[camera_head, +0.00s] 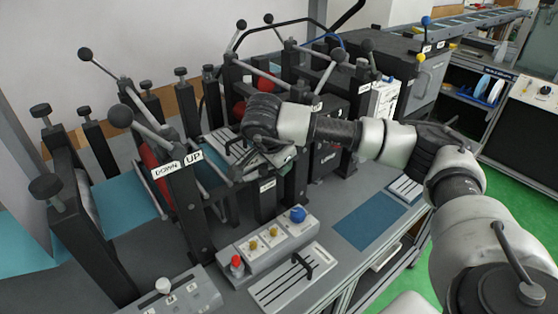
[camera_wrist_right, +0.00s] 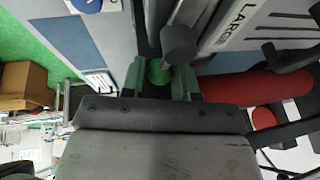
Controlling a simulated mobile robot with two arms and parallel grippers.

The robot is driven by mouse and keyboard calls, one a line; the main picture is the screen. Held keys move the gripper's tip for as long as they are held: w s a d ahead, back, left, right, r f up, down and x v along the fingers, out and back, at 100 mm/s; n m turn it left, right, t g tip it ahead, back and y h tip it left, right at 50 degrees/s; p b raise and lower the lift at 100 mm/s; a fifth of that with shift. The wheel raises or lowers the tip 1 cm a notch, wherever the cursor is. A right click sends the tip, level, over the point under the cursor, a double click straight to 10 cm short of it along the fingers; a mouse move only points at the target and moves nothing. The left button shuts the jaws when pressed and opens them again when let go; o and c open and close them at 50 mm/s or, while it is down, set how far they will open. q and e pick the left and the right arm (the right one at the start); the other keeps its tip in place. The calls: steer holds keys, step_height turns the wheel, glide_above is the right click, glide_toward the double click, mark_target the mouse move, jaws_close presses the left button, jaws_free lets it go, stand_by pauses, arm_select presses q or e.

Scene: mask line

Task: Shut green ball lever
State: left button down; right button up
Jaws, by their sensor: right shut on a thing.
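The green ball (camera_wrist_right: 159,72) of the lever shows in the right wrist view. It sits between the two fingers of my right gripper (camera_wrist_right: 160,84), which is shut on it. In the head view my right arm reaches in from the right, and its gripper (camera_head: 272,158) is down among the machine's frames. The green ball is hidden behind the gripper and wrist in that view. My left gripper is in neither view.
A dark grey knob (camera_wrist_right: 180,43) stands close beside the fingers. A red roller (camera_wrist_right: 262,88) lies to the right. In the head view, black-ball levers (camera_head: 120,116) and dark posts crowd the left. A control box (camera_head: 266,241) stands in front.

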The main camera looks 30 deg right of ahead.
mark_target(252, 178)
steer(key=shift+s+a+m+g+y+p, duration=0.15)
steer(key=shift+s+a+m+g+p, duration=0.7)
steer(key=shift+m, duration=1.8)
steer(key=shift+s+a+m+g+y+p, duration=0.2)
steer(key=shift+a+m+g+p, duration=0.3)
steer(key=shift+m+g+p, duration=1.5)
steer(key=shift+s+a+m+g+y+p, duration=0.15)
steer(key=shift+s+a+m+g+p, duration=0.35)
steer(key=shift+m, duration=2.85)
steer(key=shift+a, duration=0.15)
steer(key=o, duration=0.9)
steer(key=v, duration=1.1)
steer(key=shift+s, duration=0.15)
